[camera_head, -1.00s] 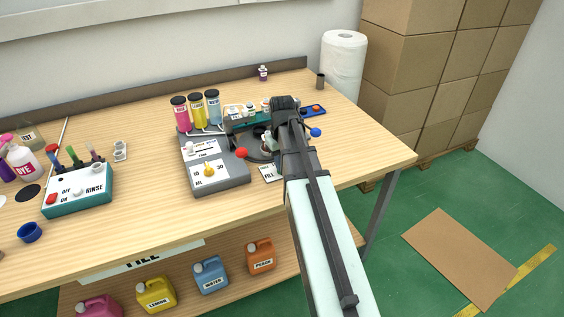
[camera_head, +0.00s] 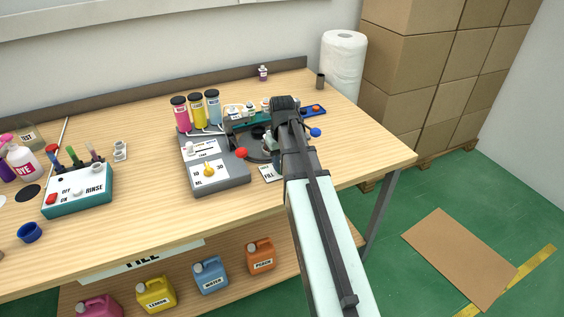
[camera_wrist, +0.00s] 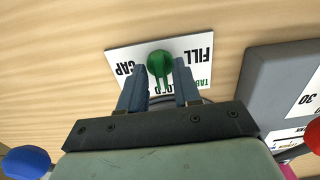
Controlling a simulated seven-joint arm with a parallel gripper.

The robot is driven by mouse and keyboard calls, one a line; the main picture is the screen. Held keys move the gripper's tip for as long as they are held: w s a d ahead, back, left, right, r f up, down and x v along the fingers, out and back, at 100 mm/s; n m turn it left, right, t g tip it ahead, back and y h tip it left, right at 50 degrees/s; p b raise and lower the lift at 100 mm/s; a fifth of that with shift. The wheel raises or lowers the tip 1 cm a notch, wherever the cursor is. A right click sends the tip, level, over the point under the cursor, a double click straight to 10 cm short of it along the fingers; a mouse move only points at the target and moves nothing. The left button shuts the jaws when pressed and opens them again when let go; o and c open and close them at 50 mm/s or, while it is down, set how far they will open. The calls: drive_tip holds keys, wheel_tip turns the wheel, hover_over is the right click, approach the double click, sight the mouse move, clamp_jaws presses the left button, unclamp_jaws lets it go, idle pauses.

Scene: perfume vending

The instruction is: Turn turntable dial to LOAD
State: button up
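The green turntable dial (camera_wrist: 160,64) sits on a white label card (camera_wrist: 118,56) in the wrist view. The card reads FILL on the right, CAP on the left and a partly covered LOAD label near the bottom, all upside down. My gripper (camera_wrist: 159,74) has its two blue-grey fingers apart, one on each side of the dial. Narrow gaps seem to show, and I cannot tell whether either finger touches it. In the head view, part of the card (camera_head: 267,174) shows beside my wrist. My arm hides the dial and fingertips there.
A grey dosing box (camera_head: 219,181) with a yellow knob stands just left of the card. A red ball knob (camera_head: 241,153) and a blue ball knob (camera_head: 315,132) flank my wrist. The dark round turntable (camera_head: 257,154) lies behind it. The table's front right is clear.

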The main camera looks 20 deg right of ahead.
drive_tip(key=shift+o, duration=0.4)
wheel_tip(320, 180, up, 14)
idle(0.7)
drive_tip(key=shift+f, duration=0.1)
